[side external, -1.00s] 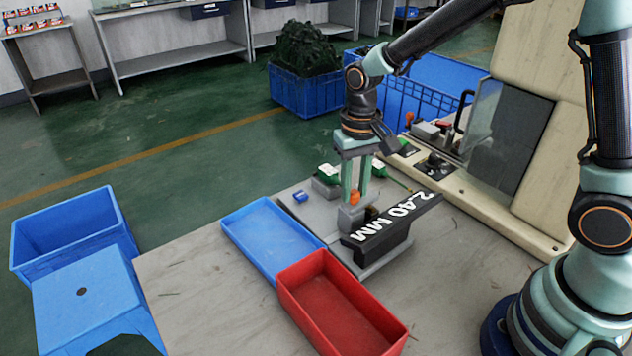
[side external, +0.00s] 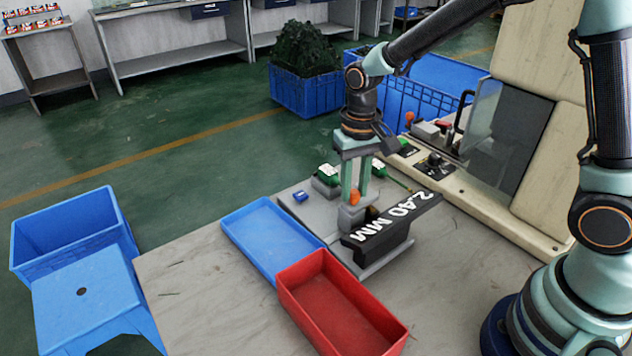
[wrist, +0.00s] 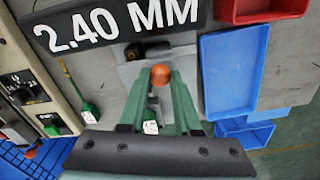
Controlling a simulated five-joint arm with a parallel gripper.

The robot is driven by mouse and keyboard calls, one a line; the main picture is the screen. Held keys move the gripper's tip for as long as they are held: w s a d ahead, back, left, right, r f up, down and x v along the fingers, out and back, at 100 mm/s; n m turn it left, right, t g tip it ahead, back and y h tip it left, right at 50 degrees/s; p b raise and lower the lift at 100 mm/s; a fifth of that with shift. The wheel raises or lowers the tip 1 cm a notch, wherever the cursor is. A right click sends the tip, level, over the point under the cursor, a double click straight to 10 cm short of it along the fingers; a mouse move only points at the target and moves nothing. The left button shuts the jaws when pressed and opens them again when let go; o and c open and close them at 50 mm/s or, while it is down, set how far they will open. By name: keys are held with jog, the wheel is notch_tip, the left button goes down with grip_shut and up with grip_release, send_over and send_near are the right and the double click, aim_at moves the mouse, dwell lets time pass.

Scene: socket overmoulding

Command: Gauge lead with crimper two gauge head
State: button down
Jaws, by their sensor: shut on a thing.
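The gauge is a grey block with a dark sign reading "2.40 MM" (side external: 392,228); the sign also shows along the top of the wrist view (wrist: 115,22). My gripper (side external: 355,194) points down at the gauge's grey block (side external: 350,217). Its green fingers are shut on an orange rounded piece (wrist: 160,75), just in front of the sign. I cannot tell whether this piece belongs to the lead or how it meets the gauge; the fingers and block hide its lower part. A green-ended lead (wrist: 87,112) with a thin yellowish stem lies left of the fingers in the wrist view.
A blue tray (side external: 262,225) and a red bin (side external: 318,262) stand beside the gauge. Green labelled blocks (side external: 327,173) and a small blue piece (side external: 300,196) lie behind it. A machine with a control panel (side external: 433,165) borders the right. The front left table is clear.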

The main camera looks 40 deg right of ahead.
jog(key=shift+a+r, duration=0.1)
jog(key=shift+a, duration=2.3)
jog(key=c, duration=0.6)
grip_release()
notch_tip(320, 180, up, 12)
jog(key=shift+r, duration=0.1)
jog(key=shift+d, duration=0.15)
